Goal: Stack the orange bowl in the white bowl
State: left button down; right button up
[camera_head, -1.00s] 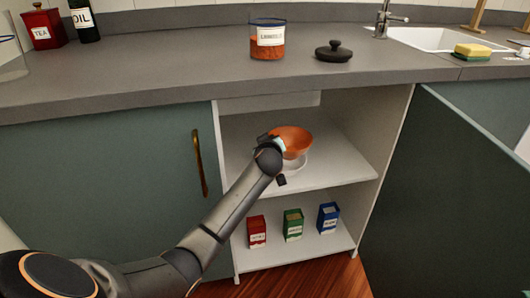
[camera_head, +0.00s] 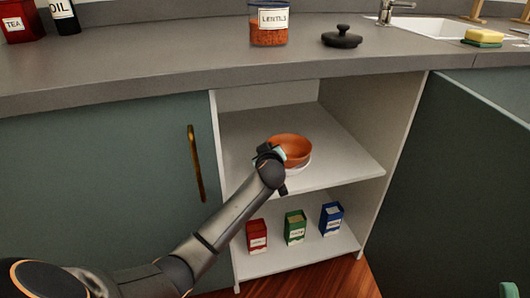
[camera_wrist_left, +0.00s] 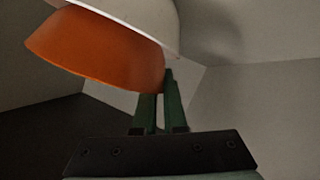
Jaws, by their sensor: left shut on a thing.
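The orange bowl (camera_head: 291,149) is on the upper shelf of the open cabinet, upright. The white bowl (camera_head: 300,168) is under it, with only a pale edge showing. In the left wrist view, the white bowl (camera_wrist_left: 150,12) covers part of the orange bowl (camera_wrist_left: 95,50), whose base appears to be inside it. Whether the two touch cannot be told. My left gripper (camera_head: 280,155) is shut on the orange bowl's near left rim. Its green fingers (camera_wrist_left: 160,100) meet the rim in the wrist view.
The cabinet's upper shelf (camera_head: 340,172) has free room around the bowls. Red (camera_head: 257,235), green (camera_head: 295,227) and blue (camera_head: 331,218) boxes stand on the lower shelf. The open door (camera_head: 440,190) stands at the right. The grey countertop (camera_head: 180,65) overhangs above.

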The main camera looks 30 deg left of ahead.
dwell(0.3)
pick_arm(q)
jog(key=shift+f, duration=0.1)
jog(key=shift+f, duration=0.5)
jog(key=c, duration=1)
grip_release()
jog(key=shift+s+f, duration=0.1)
jog(key=shift+f, duration=0.15)
jog(key=shift+o, duration=0.2)
